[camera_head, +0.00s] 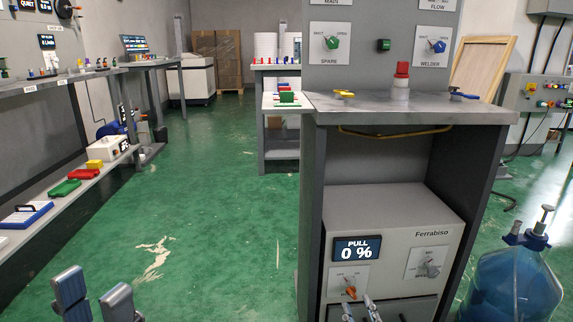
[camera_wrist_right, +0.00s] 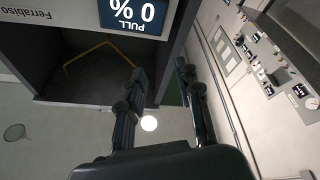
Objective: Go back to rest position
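My left gripper (camera_head: 93,285) is at the bottom left of the head view, its two grey fingers apart with nothing between them, over the green floor. My right gripper (camera_head: 357,303) is at the bottom centre, in front of the grey Ferrabiso machine (camera_head: 390,210), just below its orange-handled knob (camera_head: 351,291). Its fingers are apart and empty in the right wrist view (camera_wrist_right: 160,70). I cannot tell from the head view how far its tips are from the machine.
A workbench (camera_head: 410,103) with a red button and a yellow handle stands above the machine. A blue water jug (camera_head: 512,280) is at the right. A shelf (camera_head: 50,195) with coloured trays runs along the left. Green floor (camera_head: 215,200) lies open between.

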